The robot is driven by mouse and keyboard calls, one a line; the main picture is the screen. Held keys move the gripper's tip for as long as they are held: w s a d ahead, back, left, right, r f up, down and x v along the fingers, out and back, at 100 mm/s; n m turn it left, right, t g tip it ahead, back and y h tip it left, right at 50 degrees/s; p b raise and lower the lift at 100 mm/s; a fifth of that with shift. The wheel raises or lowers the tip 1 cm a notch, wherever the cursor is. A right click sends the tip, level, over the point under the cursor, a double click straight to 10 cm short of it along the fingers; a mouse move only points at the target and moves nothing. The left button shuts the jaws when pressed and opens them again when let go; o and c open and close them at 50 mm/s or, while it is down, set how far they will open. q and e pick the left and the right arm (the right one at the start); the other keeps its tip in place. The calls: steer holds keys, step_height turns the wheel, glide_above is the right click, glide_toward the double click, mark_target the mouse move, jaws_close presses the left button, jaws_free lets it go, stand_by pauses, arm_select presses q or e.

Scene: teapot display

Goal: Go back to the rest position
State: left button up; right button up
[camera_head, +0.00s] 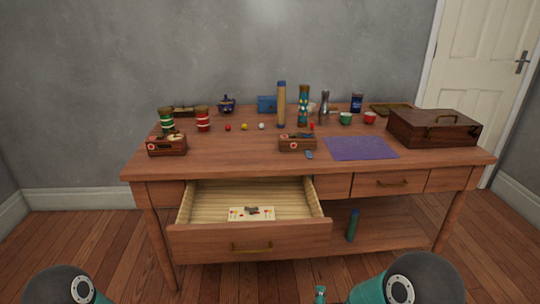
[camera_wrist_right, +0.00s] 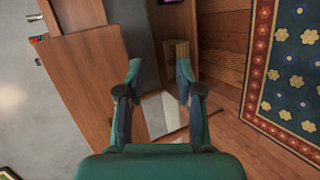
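My right gripper (camera_wrist_right: 159,78) shows in the right wrist view with its two teal fingers spread and nothing between them. It is in the air, apart from the furniture. In the head view, my arm links show at the bottom left and bottom right edges. A small teal part (camera_head: 320,295) of mine shows at the bottom edge, apart from the desk. My left gripper is not visible. The wooden desk (camera_head: 240,162) stands in front of me against the grey wall. Its large left drawer (camera_head: 250,241) is open, with a pale card (camera_head: 251,213) inside.
Jars, small cups, a teapot (camera_head: 227,104), tall cylinders and small boxes stand on the desk. A purple mat (camera_head: 360,148) and a brown case (camera_head: 432,128) lie at right. A bottle (camera_head: 352,225) stands below. A patterned rug (camera_wrist_right: 285,85) lies on the floor.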

steer(key=s+d+f+m+g+y, duration=0.25)
steer(key=s+f+m, duration=0.2)
steer(key=f, duration=0.25)
steer(key=s+d+f+m+g+y, duration=0.1)
steer(key=s+d+f+m+g, duration=0.25)
steer(key=s+f, duration=0.25)
steer(key=s+a+f+m+g+y, duration=0.1)
steer(key=s+a+m+g+y, duration=0.15)
steer(key=s+m, duration=0.35)
steer(key=s+a+f+m+g+y, duration=0.15)
steer(key=s+a+m+g, duration=0.25)
steer(key=s, duration=0.4)
step_height(320, 180, up, 23)
steer(key=p, duration=2.3)
steer(key=shift+w+h, duration=0.3)
steer(key=shift+h, duration=0.05)
